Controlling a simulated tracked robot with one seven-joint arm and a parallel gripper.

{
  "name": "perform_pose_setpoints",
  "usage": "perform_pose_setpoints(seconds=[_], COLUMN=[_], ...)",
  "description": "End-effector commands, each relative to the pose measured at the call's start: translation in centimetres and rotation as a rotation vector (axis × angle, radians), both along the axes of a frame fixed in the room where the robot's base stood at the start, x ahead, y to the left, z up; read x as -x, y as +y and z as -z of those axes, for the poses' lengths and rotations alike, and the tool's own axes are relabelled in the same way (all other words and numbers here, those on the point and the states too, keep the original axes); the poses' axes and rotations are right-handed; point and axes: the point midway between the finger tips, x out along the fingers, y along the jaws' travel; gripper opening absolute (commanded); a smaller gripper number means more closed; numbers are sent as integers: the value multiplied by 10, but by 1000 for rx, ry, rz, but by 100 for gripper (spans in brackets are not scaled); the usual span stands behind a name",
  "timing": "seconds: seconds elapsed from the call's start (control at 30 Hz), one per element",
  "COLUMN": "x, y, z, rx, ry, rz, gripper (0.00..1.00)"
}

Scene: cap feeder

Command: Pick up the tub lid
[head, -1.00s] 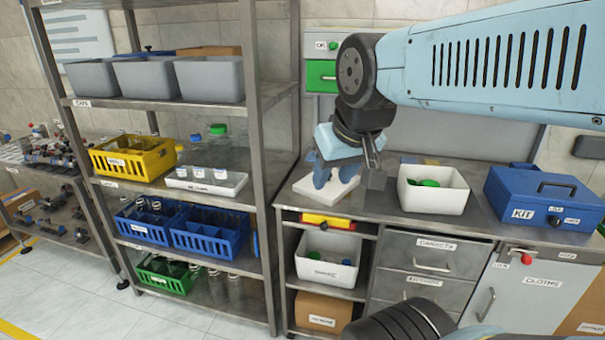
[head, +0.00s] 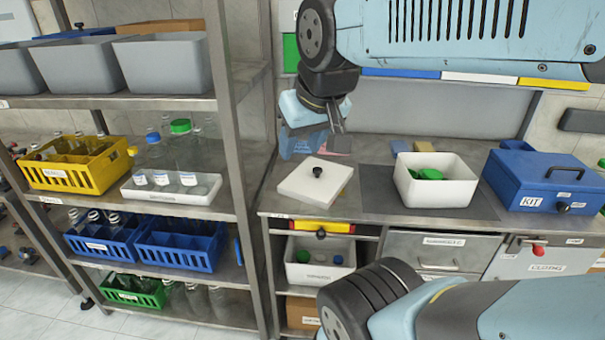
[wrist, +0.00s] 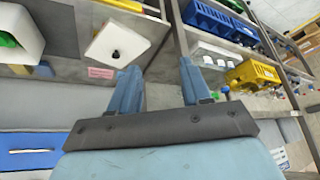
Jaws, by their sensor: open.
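The likely tub lid (head: 332,186) is a white square plate with a black knob. It lies flat on the grey counter, left of a white open tub (head: 462,190) holding green pieces. In the wrist view the lid (wrist: 133,38) shows beyond my fingers, up and to the left. My gripper (head: 303,150) hangs above the back of the counter, behind the lid in the head view and apart from it. Its two blue fingers stand apart in the wrist view (wrist: 159,70), with nothing between them.
A metal shelf rack (head: 222,120) with bins and bottles stands close on the left. A blue KIT box (head: 520,190) sits right of the tub. A pink label (wrist: 101,73) lies on the counter by the lid.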

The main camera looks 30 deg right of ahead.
Motion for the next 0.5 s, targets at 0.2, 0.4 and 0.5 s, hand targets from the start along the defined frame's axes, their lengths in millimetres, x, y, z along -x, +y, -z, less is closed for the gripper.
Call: perform_pose_setpoints(seconds=[0.2, 0.4, 0.5], x=[-18, -59, -81], y=[-8, -24, -37], z=[4, 20, 30], rx=[12, 22, 19], ry=[29, 77, 91], rz=[-32, -120, -166], gripper=[62, 62, 62])
